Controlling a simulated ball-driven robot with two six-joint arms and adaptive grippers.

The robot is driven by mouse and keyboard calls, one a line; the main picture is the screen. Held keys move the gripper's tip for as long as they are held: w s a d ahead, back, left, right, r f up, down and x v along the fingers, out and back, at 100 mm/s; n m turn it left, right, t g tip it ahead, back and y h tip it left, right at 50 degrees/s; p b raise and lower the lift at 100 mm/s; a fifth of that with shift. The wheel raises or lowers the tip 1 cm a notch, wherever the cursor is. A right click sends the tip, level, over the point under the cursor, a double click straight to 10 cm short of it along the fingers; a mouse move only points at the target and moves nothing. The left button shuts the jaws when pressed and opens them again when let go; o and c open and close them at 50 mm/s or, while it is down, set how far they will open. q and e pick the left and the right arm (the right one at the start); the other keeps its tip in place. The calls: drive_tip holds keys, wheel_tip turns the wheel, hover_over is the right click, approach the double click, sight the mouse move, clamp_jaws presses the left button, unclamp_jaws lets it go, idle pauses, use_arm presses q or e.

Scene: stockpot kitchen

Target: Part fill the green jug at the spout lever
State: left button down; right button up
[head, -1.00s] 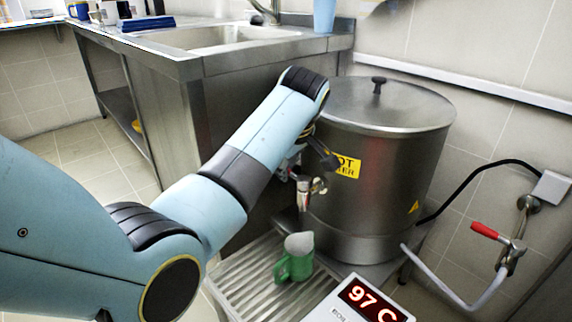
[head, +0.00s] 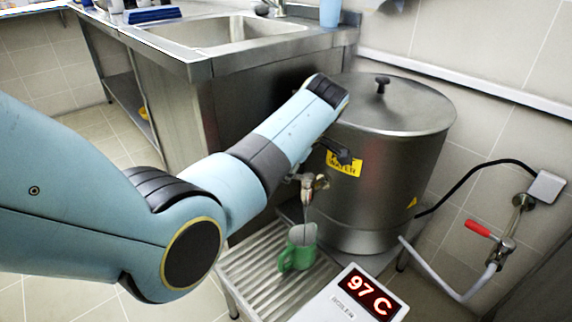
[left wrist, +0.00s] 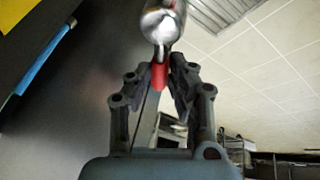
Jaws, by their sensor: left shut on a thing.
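The green jug (head: 288,262) stands upright on the slatted drain tray, beneath the spout (head: 307,184) of the steel boiler (head: 385,190). A thin stream of water (head: 306,213) runs from the spout down to the jug; the level inside cannot be made out. In the left wrist view, my left gripper (left wrist: 161,80) is shut on the red spout lever (left wrist: 160,72), just below the chrome tap body (left wrist: 162,22). In the head view my arm and wrist hide the lever, and only a dark part of the gripper (head: 342,155) shows. My right gripper is out of view.
The slatted drain tray (head: 250,272) has bare room left of the jug. A 97 C display (head: 362,296) stands in front. A red-handled valve (head: 480,229) and hose are at the right. The sink counter (head: 200,62) stands behind my arm.

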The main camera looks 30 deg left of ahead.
use_arm(q)
drive_tip(key=c, duration=1.2)
unclamp_jaws()
drive_tip(key=v, duration=1.2)
